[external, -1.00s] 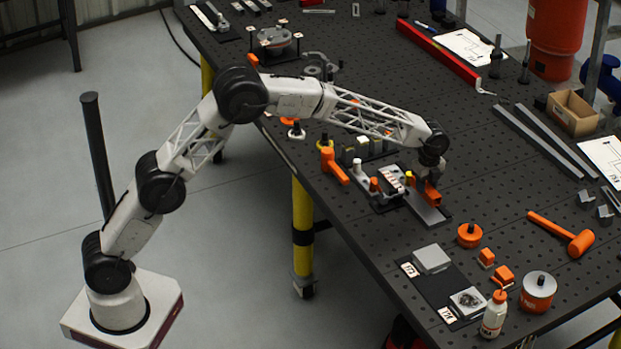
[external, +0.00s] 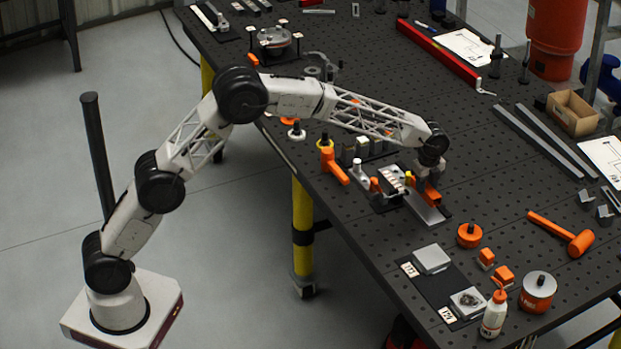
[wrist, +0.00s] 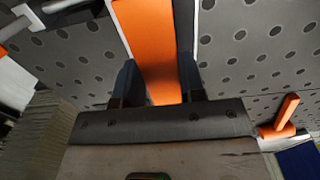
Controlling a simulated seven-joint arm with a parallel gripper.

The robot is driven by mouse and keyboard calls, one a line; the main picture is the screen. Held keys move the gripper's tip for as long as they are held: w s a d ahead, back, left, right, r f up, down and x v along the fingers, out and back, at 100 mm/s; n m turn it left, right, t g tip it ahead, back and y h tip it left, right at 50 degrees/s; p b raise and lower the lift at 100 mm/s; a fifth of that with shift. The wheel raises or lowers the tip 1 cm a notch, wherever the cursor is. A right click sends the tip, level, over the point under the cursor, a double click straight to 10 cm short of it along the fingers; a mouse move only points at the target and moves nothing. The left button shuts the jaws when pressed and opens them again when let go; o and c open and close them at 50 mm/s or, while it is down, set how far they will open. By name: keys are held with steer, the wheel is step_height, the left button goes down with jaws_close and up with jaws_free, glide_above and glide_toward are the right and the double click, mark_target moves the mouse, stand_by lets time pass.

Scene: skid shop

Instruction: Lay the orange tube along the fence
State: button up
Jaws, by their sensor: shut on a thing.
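The orange tube (wrist: 148,40) runs between my two fingers in the wrist view, with its far end cut off by the top of the frame. My gripper (wrist: 158,82) is shut on it. In the external view my gripper (external: 428,181) points down over the table, and the orange tube (external: 433,197) shows just below it, beside a flat grey metal bar (external: 424,209). The bar is at the right end of a small fixture (external: 385,204). I cannot tell for sure which part is the fence, or whether the tube touches the bar.
An orange clamp (external: 334,166) is left of the fixture.

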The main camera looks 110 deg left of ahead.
steer(key=shift+f, duration=1.35)
stand_by(0.6)
steer(key=o, duration=1)
steer(key=shift+o, duration=0.4)
steer(key=shift+o, duration=0.7)
steer(key=shift+r, duration=0.15)
steer(key=shift+r, duration=1.35)
steer(key=shift+r, duration=0.1)
